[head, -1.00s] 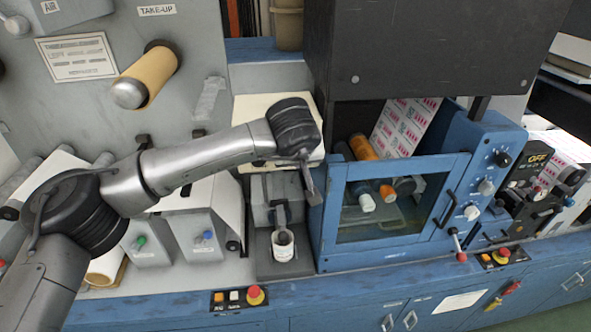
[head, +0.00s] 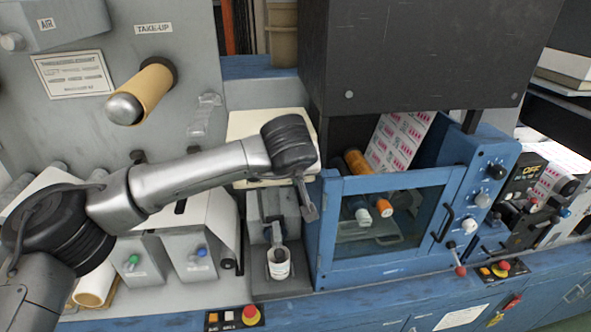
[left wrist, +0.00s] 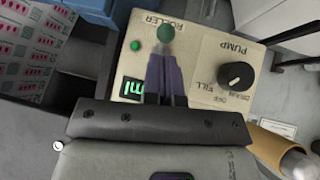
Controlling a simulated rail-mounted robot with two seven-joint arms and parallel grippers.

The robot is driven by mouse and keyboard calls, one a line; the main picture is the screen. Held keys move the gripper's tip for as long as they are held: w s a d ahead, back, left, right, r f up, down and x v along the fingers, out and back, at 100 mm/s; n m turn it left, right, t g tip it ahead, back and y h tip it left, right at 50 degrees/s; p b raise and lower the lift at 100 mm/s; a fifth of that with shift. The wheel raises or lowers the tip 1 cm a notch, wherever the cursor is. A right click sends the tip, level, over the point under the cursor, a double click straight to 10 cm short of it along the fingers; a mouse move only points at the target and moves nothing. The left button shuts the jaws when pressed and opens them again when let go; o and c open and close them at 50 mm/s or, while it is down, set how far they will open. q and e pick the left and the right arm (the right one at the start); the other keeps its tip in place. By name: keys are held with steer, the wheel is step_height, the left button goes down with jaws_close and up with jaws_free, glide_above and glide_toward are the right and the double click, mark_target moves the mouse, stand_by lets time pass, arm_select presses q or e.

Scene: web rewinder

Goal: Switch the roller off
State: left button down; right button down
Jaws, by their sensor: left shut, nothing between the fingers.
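The roller switch (left wrist: 166,34) is a lever with a green ball end. It stands by the ROLLER label on a beige control box (left wrist: 195,52), which reads upside down in the left wrist view. A lit green lamp (left wrist: 135,45) and a green display (left wrist: 132,87) are beside it. My left gripper (left wrist: 166,58) is shut and empty, its tips right at the ball; I cannot tell if they touch. In the head view my left gripper (head: 309,212) hangs at the right edge of the beige box (head: 245,125), and the switch cannot be made out.
A black PUMP knob (left wrist: 236,76) sits beside the switch. A blue windowed cabinet (head: 327,225) is close right of the gripper, with a black hood (head: 400,60) above. A white cup (head: 278,263) stands below. A red stop button (head: 250,315) is on the front ledge.

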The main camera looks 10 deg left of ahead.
arm_select(q)
steer(key=s+d+r+b, duration=0.2)
steer(key=s+r, duration=0.5)
steer(key=s, duration=0.4)
steer(key=shift+s+r, duration=0.25)
steer(key=shift+r, duration=0.1)
